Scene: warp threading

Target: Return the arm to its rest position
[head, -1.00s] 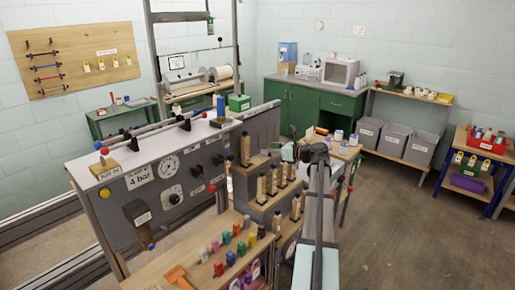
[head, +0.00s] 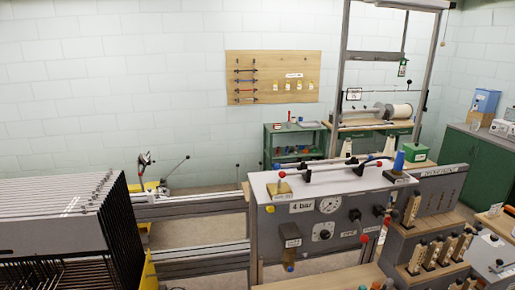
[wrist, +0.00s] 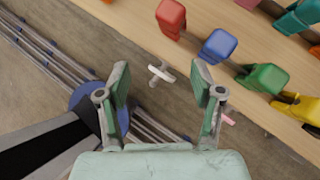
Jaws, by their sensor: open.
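My gripper (wrist: 161,80) shows in the wrist view with its two green-padded fingers spread apart and nothing held between them. It is above the floor beside a wooden shelf edge (wrist: 130,22). A small white knob-like part (wrist: 158,74) shows in the gap between the fingers, apparently below them. In the head view now my arm and gripper are out of the picture, so the arm's overall pose is hidden.
Coloured pegs stand on the shelf near my gripper: red (wrist: 171,16), blue (wrist: 218,46), green (wrist: 263,79) and yellow (wrist: 297,108). A grey control panel (head: 340,216) stands mid-picture. A rack of dark frames (head: 70,225) is at left, with rails (head: 195,208) between.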

